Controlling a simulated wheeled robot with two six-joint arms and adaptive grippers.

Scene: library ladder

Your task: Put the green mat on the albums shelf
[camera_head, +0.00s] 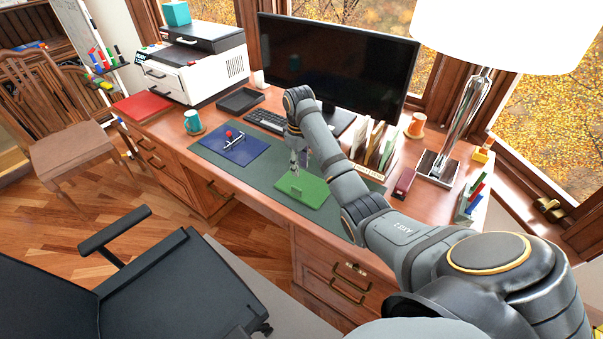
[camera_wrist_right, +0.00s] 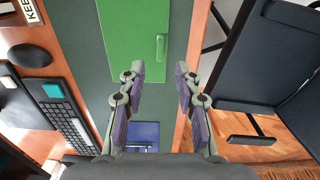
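The green mat (camera_head: 311,194) lies flat on the dark green desk pad, near the front of the desk. A small raised green handle (camera_head: 295,189) stands on it. In the right wrist view the mat (camera_wrist_right: 125,40) is at the top, with its handle (camera_wrist_right: 160,46) just beyond the fingers. My right gripper (camera_head: 298,168) hangs above the mat's left part in the head view. In the right wrist view my right gripper (camera_wrist_right: 163,75) has its fingers apart with nothing between them. My left gripper does not show. I cannot identify the albums shelf in these views.
A blue mat (camera_head: 238,147) with a red-knobbed item lies left on the desk pad (camera_head: 212,143). A monitor (camera_head: 335,60), keyboard (camera_head: 266,121), file holder (camera_head: 370,150), lamp (camera_head: 466,115) and dark red item (camera_head: 404,183) stand around. A black chair (camera_head: 150,285) is in front.

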